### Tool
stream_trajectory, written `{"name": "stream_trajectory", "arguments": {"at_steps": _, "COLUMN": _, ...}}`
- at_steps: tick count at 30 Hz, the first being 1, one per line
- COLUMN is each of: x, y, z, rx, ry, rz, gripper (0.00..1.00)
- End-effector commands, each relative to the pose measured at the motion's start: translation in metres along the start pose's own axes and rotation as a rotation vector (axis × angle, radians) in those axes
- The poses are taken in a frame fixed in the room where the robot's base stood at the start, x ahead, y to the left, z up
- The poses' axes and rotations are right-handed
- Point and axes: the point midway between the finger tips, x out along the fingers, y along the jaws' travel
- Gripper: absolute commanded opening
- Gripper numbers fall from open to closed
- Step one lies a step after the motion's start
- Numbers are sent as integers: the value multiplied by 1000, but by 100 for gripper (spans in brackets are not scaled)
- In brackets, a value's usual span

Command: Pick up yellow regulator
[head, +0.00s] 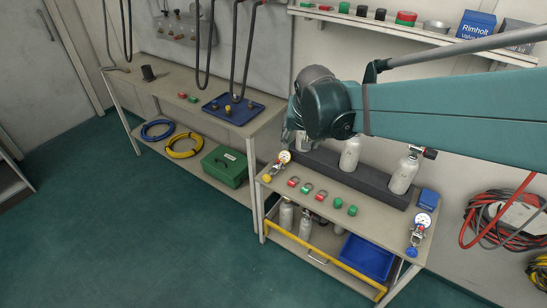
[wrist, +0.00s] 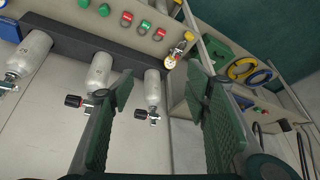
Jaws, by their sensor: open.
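The yellow regulator (head: 275,167), with a white gauge and a yellow knob, lies at the left end of the near bench top in the head view. In the wrist view the yellow regulator (wrist: 177,51) shows whole, ahead of the fingertips and slightly right of the middle. My gripper (wrist: 160,75) is open and empty, its two green fingers spread wide. It is apart from the regulator. In the head view my arm hides the gripper's fingers.
Grey cylinders (head: 349,153) stand in a dark rack (head: 319,165) behind the regulator. Red and green fittings (head: 322,195) lie to its right. A blue regulator (head: 419,234) lies at the bench's right end. Hoses hang above the far bench (head: 160,90).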

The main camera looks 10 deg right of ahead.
Motion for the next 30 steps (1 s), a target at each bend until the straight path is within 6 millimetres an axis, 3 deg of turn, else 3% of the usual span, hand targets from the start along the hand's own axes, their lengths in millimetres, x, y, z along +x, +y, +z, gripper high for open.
{"name": "stream_trajectory", "arguments": {"at_steps": 15, "x": 77, "y": -28, "z": -48, "rx": 99, "ry": -32, "rz": 52, "gripper": 47}}
{"name": "stream_trajectory", "arguments": {"at_steps": 30, "x": 166, "y": -52, "z": -79, "rx": 198, "ry": -53, "rz": 109, "gripper": 47}}
